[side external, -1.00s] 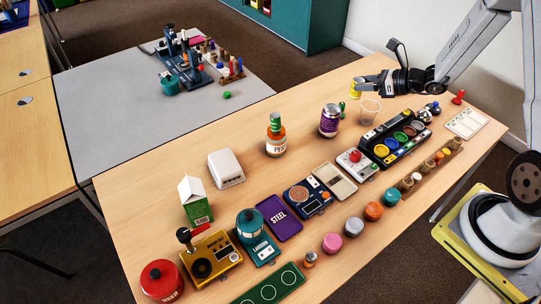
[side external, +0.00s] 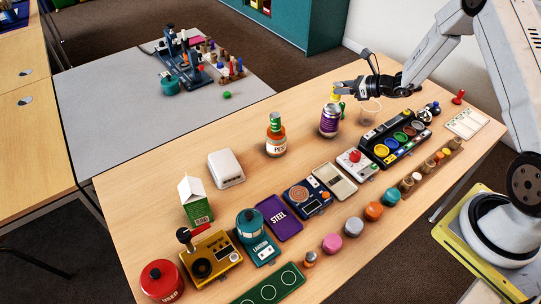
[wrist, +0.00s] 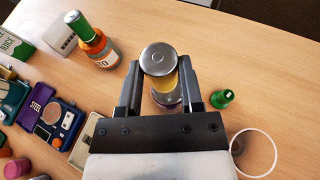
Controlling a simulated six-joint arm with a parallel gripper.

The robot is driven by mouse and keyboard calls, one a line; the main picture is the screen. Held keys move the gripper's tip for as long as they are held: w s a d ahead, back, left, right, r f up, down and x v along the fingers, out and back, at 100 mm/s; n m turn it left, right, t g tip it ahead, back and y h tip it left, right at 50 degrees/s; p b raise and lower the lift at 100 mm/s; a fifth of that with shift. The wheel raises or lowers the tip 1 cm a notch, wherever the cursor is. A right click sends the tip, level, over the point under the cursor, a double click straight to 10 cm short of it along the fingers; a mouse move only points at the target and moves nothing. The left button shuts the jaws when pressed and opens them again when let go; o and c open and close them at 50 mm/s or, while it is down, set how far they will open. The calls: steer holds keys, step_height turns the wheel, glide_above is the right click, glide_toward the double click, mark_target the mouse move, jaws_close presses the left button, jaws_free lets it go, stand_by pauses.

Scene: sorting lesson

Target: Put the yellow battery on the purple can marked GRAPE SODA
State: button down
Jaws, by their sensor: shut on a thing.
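The purple can (side external: 329,122) with silver ends stands upright on the wooden table in the side view. My gripper (side external: 337,92) is at its upper end, shut on the yellow battery (side external: 333,96), which is upright directly over the can's top. In the wrist view, my gripper (wrist: 160,85) has its two fingers on either side of the battery (wrist: 165,84), whose round silver end faces the camera. A little of the can (wrist: 168,104) shows beneath it. I cannot tell whether the battery touches the can. The can's lettering is not readable.
A small green piece (side external: 342,107) and a clear cup (side external: 370,111) stand close to the can's right. An orange bottle with a green top (side external: 276,135) stands to its left. A black tray of coloured discs (side external: 396,141) lies in front, right. Behind the can is bare table.

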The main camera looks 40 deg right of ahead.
mark_target(340, 96)
steer(key=shift+w+f, duration=0.3)
steer(key=shift+f, duration=0.15)
steer(key=shift+d+f, duration=0.1)
steer(key=shift+f, duration=1.25)
steer(key=shift+f, duration=0.15)
steer(key=shift+c, duration=1.2)
jaws_free()
steer(key=v, duration=1.2)
